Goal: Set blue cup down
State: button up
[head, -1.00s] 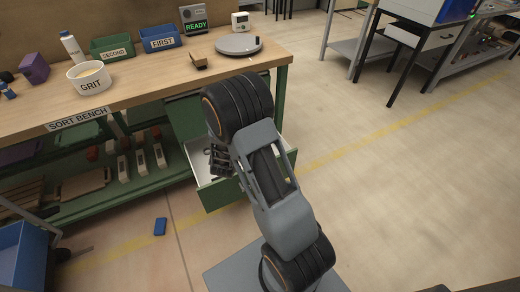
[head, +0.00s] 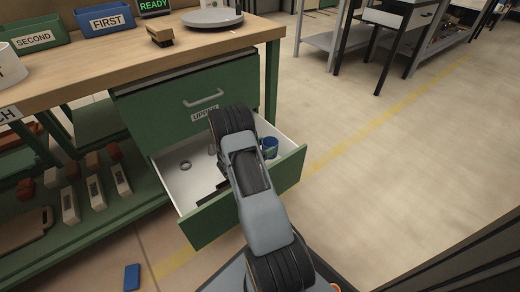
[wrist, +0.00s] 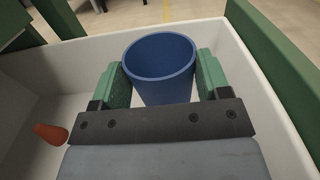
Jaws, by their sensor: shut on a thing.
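The blue cup (wrist: 160,75) stands upright between the two green fingers of my gripper (wrist: 162,82) in the wrist view. The fingers are shut on its sides. The cup is inside or just over the white-walled open drawer (wrist: 285,128); whether it touches the drawer floor I cannot tell. In the head view a bit of the blue cup (head: 270,144) shows in the right part of the open drawer (head: 285,176), beside my arm. My arm hides most of the gripper there.
An orange piece (wrist: 50,134) lies in the drawer to the left of the cup. A grey ring (head: 185,165) lies in the drawer's left part. The shut upper drawer (head: 190,100) is above. A blue block (head: 132,277) lies on the floor. Open floor lies to the right.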

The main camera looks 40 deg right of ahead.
jog(key=shift+d+f+b, duration=0.1)
jog(key=shift+f+b, duration=2.5)
jog(key=shift+f, duration=0.9)
